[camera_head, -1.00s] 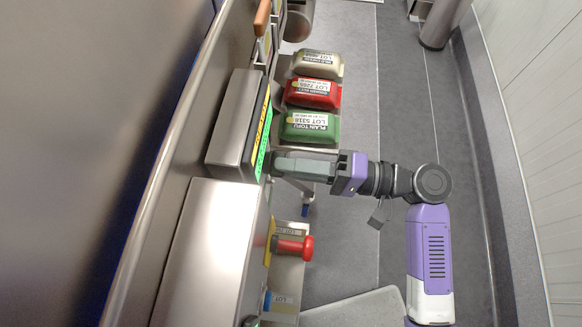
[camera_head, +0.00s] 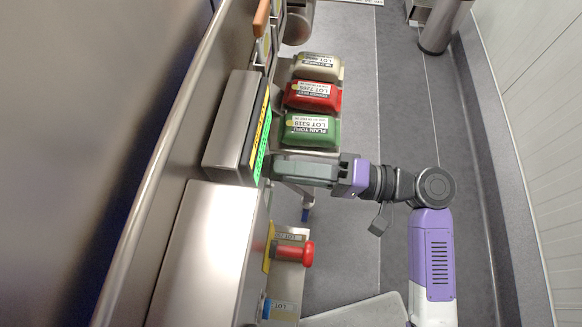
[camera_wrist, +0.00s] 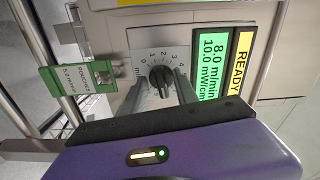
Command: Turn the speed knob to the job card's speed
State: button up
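The black speed knob (camera_wrist: 160,77) sits on a pale dial plate (camera_wrist: 146,45) with printed numbers in the wrist view; which mark its pointer meets is unclear. The display (camera_wrist: 210,66) beside it reads 8.0 m/min and 10.0 mW/cm, with a yellow READY strip (camera_wrist: 239,64). A green card (camera_wrist: 80,78) left of the dial seems to read POUCHES, 5.0 m/min. My gripper (camera_wrist: 162,88) has a finger on either side of the knob, apparently open around it; contact is not clear. In the head view my gripper (camera_head: 273,167) reaches the panel, hiding the knob.
Green (camera_head: 310,131), red (camera_head: 313,97) and beige (camera_head: 318,67) labelled packs stand just beyond my gripper. A red mushroom button (camera_head: 306,253) sticks out of the nearer housing. Grey floor is open to the right of the packs.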

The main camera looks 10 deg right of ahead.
jog(key=b+v, duration=0.1)
jog(key=v, duration=0.6)
jog(key=shift+d, duration=0.35)
